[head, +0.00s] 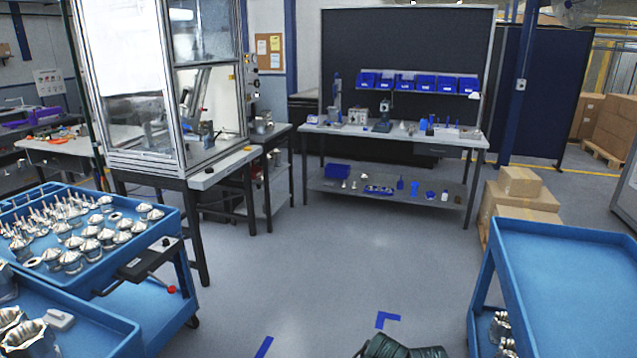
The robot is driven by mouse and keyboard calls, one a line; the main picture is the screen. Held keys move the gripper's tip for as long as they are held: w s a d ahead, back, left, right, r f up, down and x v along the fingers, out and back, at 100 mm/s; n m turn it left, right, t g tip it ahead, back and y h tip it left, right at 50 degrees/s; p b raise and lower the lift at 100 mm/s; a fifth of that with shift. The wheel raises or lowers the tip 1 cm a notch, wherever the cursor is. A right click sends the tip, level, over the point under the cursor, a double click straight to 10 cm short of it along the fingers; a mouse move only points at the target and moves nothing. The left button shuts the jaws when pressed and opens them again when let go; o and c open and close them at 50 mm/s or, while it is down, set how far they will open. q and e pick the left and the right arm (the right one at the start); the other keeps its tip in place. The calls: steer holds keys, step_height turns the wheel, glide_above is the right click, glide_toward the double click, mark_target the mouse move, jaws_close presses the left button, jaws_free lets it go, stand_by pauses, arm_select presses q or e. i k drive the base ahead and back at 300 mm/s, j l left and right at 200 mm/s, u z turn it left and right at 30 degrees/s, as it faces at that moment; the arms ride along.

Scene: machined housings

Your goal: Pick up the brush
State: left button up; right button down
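I cannot make out a brush for certain in the head view. Several small items stand on the far workbench (400,137), too small to tell apart. Neither of my grippers is in view.
A blue cart (160,232) with rows of metal housings (75,240) stands at the left. A blue cart (565,265) with a bare top stands at the right. Dark green coils (390,347) lie at the bottom. The grey floor (330,260) between is mostly clear.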

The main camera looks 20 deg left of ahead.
mark_target(61, 321)
steer(key=i+j+u, duration=0.2)
steer(key=i+u, duration=0.3)
steer(key=i, duration=0.25)
steer(key=i+l+u, duration=0.1)
steer(key=i+u, duration=0.35)
steer(key=i, duration=0.25)
steer(key=i+u, duration=0.25)
steer(key=i, duration=0.2)
steer(key=i+l+u, duration=0.15)
steer(key=i+u, duration=0.15)
steer(key=i, duration=0.2)
steer(key=i+u, duration=0.25)
steer(key=u, duration=0.2)
steer(key=i+u, duration=0.2)
steer(key=u, duration=0.2)
steer(key=i+l+u, duration=0.2)
steer(key=u, duration=0.25)
steer(key=i+l+u, duration=0.2)
steer(key=u, duration=0.25)
steer(key=i+l+u, duration=0.4)
